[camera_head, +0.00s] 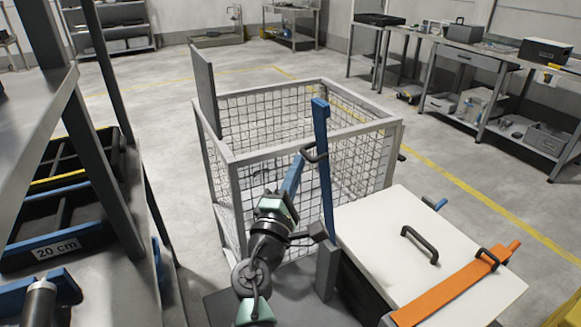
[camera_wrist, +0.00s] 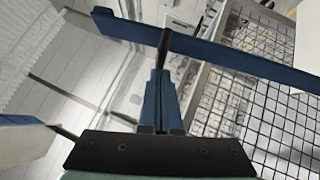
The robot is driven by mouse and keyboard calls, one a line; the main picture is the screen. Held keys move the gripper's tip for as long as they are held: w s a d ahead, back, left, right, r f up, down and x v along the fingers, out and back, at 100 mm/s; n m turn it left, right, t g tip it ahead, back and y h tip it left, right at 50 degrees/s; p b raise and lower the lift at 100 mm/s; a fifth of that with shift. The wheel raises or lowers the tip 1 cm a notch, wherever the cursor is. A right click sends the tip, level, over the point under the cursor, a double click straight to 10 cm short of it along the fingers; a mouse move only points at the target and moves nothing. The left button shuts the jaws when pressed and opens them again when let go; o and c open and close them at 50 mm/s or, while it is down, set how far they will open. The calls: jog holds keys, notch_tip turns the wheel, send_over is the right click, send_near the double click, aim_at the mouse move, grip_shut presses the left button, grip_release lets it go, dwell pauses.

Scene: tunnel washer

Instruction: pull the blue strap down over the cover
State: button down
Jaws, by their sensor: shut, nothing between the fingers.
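The blue strap (camera_head: 323,175) stands upright at the left edge of the white cover (camera_head: 375,228), raised off it. A black handle (camera_head: 316,154) sticks out from the strap's upper part. My gripper (camera_head: 301,160) is shut and empty, its blue fingertips at this handle. In the wrist view the strap (camera_wrist: 230,55) crosses the top, and the handle (camera_wrist: 164,49) lies just beyond the tip of my closed fingers (camera_wrist: 160,75). I cannot tell whether they touch. The cover lies flat and has its own black handle (camera_head: 421,244).
An orange strap (camera_head: 455,289) with a black handle lies across the cover's front right. A wire-mesh cage cart (camera_head: 265,150) stands directly behind the blue strap. A grey shelf with black bins (camera_head: 60,225) is close on the left. Open floor lies beyond the cage.

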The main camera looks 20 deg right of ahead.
jog(key=w+d+r+m+g+y+p, duration=0.1)
jog(key=d+r+m+g+p, duration=0.1)
jog(key=d+p, duration=0.45)
jog(key=w+d+r+m+g+p, duration=0.1)
jog(key=d+r+m+p, duration=0.1)
jog(key=d+p, duration=0.45)
jog(key=w+d+f+b, duration=0.2)
jog(key=d+f+b, duration=0.2)
jog(key=d+b, duration=0.4)
jog(key=w+d+f+y+b, duration=0.1)
jog(key=d+f+b, duration=0.3)
jog(key=d+b, duration=0.5)
jog(key=w+b, duration=0.1)
jog(key=b, duration=0.4)
jog(key=shift+d+f, duration=0.1)
